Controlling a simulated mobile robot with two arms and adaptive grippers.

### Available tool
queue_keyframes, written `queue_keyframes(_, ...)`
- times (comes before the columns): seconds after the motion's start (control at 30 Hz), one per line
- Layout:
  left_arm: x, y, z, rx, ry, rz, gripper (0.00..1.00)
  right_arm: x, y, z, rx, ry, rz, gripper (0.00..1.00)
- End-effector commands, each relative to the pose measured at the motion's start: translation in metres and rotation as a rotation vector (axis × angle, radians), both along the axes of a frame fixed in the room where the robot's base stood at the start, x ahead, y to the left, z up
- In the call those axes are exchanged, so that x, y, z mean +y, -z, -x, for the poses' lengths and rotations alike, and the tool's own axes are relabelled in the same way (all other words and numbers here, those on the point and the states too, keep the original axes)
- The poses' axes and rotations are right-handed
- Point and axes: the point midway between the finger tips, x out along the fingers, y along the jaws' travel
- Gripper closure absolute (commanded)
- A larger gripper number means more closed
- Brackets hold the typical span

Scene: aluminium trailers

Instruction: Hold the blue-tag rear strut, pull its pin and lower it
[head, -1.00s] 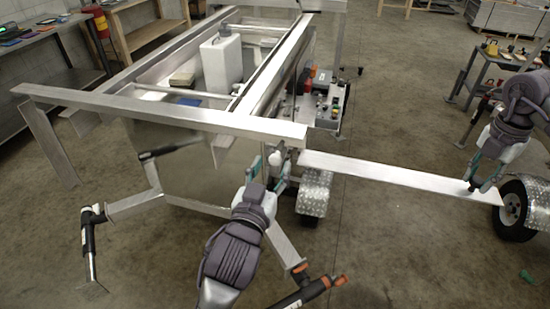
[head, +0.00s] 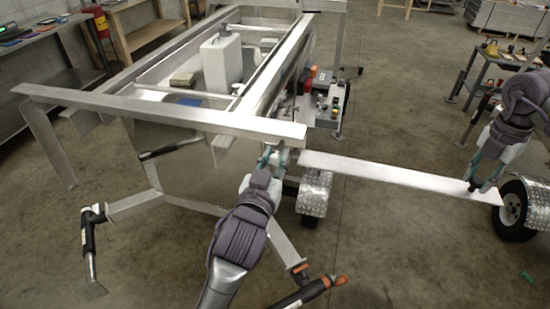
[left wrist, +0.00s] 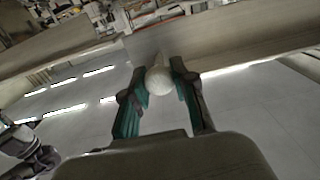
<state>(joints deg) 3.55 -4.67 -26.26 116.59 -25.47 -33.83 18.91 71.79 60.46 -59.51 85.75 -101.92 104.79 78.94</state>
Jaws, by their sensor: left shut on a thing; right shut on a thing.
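A flat aluminium strut (head: 390,175) stretches out level to the right from the trailer's rear corner (head: 290,132). My right gripper (head: 474,186) is shut on the strut near its outer end. My left gripper (head: 272,155) is just under the rear corner, at the strut's inner end. In the left wrist view, a round white knob (left wrist: 158,83) sits between its two teal fingers, which are shut on it; I take it for the pin's knob. The pin's shank and any blue tag cannot be made out.
The trailer's rear crossbar (head: 150,110) runs just above my left gripper. A wheel under a chequered mudguard (head: 315,190) stands below the strut, and another wheel (head: 513,212) is at the right. Black-handled legs (head: 88,230) stick out at the lower left. Floor (head: 400,250) below the strut is clear.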

Motion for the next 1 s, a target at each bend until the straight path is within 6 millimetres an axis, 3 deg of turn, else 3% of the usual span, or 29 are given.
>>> queue_keyframes(0.2, 0.001, 0.001, 0.003, 0.001, 0.000, 0.000, 1.00, 0.000, -0.001, -0.001, -0.004, 0.001, 0.000, 1.00)
queue_keyframes(0.43, 0.007, 0.001, 0.032, 0.002, 0.000, 0.001, 1.00, 0.000, -0.001, -0.001, -0.004, 0.001, 0.000, 1.00)
queue_keyframes(0.73, 0.007, 0.001, 0.034, 0.003, 0.001, -0.001, 1.00, -0.001, -0.002, -0.002, -0.008, 0.002, 0.001, 1.00)
queue_keyframes(0.77, 0.007, 0.001, 0.034, 0.004, 0.001, -0.001, 0.69, -0.001, -0.002, -0.002, -0.009, 0.003, 0.001, 1.00)
queue_keyframes(0.8, 0.007, 0.001, 0.034, 0.004, 0.001, -0.001, 0.62, -0.001, -0.002, -0.002, -0.009, 0.003, 0.001, 1.00)
queue_keyframes(0.9, 0.007, 0.001, 0.034, 0.003, 0.001, -0.001, 0.48, -0.001, -0.002, -0.002, -0.009, 0.003, 0.001, 1.00)
queue_keyframes(1.0, 0.007, 0.001, 0.034, 0.002, 0.000, 0.000, 0.48, -0.001, -0.001, -0.001, -0.007, 0.002, 0.000, 1.00)
